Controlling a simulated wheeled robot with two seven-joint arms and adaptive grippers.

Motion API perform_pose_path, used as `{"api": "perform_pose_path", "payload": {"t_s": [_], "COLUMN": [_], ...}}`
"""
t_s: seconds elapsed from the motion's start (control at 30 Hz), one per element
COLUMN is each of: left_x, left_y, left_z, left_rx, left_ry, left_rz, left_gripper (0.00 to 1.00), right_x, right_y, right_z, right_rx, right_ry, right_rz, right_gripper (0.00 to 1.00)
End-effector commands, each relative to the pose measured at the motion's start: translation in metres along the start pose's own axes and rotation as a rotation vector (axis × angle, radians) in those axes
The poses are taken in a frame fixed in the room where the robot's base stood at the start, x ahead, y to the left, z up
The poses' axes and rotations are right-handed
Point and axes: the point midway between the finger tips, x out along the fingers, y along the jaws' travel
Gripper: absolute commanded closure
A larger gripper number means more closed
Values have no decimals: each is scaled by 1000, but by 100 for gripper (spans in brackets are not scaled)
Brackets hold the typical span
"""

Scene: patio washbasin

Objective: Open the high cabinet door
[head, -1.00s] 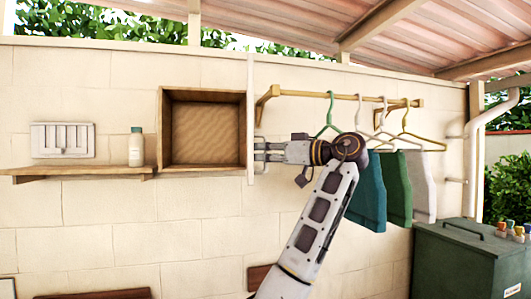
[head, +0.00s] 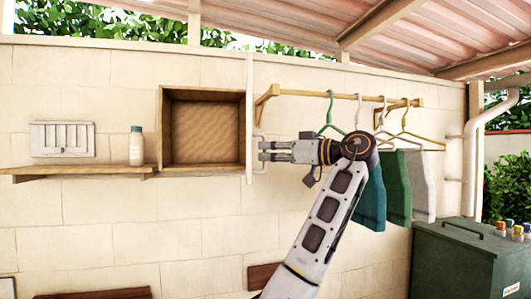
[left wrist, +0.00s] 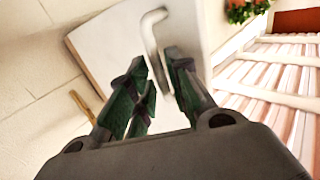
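The high cabinet (head: 203,88) is an open wooden box on the wall, and its empty inside is visible. Its white door (head: 250,75) stands swung out at the right side, seen nearly edge-on in the head view. In the left wrist view the door panel (left wrist: 105,45) fills the upper middle, with its bar handle (left wrist: 153,28) on it. My left gripper (head: 263,151) is right of the door at handle height, its fingers apart. In the left wrist view the handle's lower end lies between the fingertips (left wrist: 166,65); contact cannot be told. My right gripper is not in view.
A wooden shelf (head: 80,172) with a bottle (head: 136,146) is left of the cabinet. A wooden rail (head: 350,97) with hangers and cloths (head: 398,185) is at the right, behind my left arm. A green bin (head: 455,260) stands lower right.

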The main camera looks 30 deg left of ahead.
Motion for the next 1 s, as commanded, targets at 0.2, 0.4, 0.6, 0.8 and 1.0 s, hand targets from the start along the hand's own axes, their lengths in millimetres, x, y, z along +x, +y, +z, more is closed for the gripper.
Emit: {"api": "perform_pose_path", "payload": {"t_s": [0.2, 0.4, 0.6, 0.8, 1.0], "left_x": [-32, -62, -87, -99, -101], "left_y": [0, 0, 0, 0, 0], "left_z": [0, 0, 0, 0, 0], "left_rx": [1, 1, 2, 1, 1], "left_ry": [1, 0, 1, -1, 0], "left_rz": [2, 3, 1, 1, 0], "left_gripper": [81, 81, 81, 81, 81], "right_x": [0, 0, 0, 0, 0], "right_y": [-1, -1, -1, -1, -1], "right_z": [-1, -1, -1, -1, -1], "right_rx": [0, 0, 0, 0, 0], "right_ry": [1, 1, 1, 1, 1], "right_rz": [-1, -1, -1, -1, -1], "right_gripper": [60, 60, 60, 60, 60]}}
